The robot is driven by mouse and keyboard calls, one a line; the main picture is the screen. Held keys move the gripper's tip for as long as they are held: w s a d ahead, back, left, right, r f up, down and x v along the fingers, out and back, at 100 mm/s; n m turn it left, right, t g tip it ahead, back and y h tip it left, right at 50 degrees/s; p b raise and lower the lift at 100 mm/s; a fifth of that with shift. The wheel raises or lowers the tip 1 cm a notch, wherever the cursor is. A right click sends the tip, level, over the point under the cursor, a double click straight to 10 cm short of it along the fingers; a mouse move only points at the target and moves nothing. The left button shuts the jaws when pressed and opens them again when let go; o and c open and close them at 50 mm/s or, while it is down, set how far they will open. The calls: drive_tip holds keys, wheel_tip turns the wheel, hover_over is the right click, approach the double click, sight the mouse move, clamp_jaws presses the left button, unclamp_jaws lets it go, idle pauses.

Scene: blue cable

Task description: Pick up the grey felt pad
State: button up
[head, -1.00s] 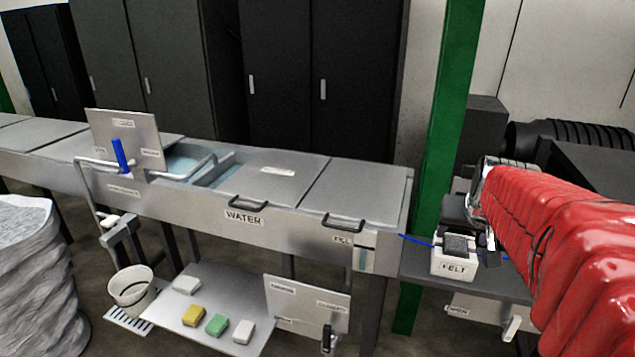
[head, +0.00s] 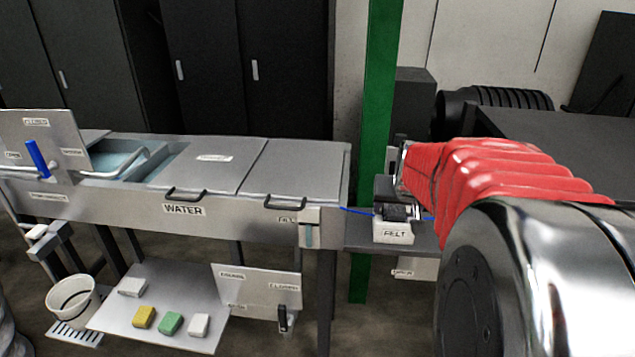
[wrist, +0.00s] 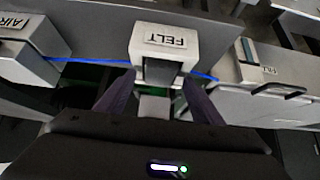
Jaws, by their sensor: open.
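The grey felt pad (head: 396,212) sits at the top of the white holder marked FELT (head: 393,233), on a dark shelf right of the water tank. In the wrist view the dark pad (wrist: 160,72) shows at the near side of the FELT holder (wrist: 164,42), at the far end of the gap between the fingers. My gripper (wrist: 158,92) is open, its two dark fingers reaching toward the pad from either side. I cannot tell whether they touch it. In the head view, my arm and hand partly hide the pad's surroundings.
A blue cable (head: 357,211) runs taut past the FELT holder on both sides. A white holder marked AIR (wrist: 22,52) stands left in the wrist view. The water tank (head: 262,220) and a green post (head: 378,110) stand left of my arm in the head view.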

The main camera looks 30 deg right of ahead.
drive_tip(key=shift+w+d+f, duration=0.2)
drive_tip(key=shift+w+f, duration=0.15)
drive_tip(key=shift+f, duration=0.15)
drive_tip(key=shift+c, duration=0.2)
drive_tip(key=c, duration=1.1)
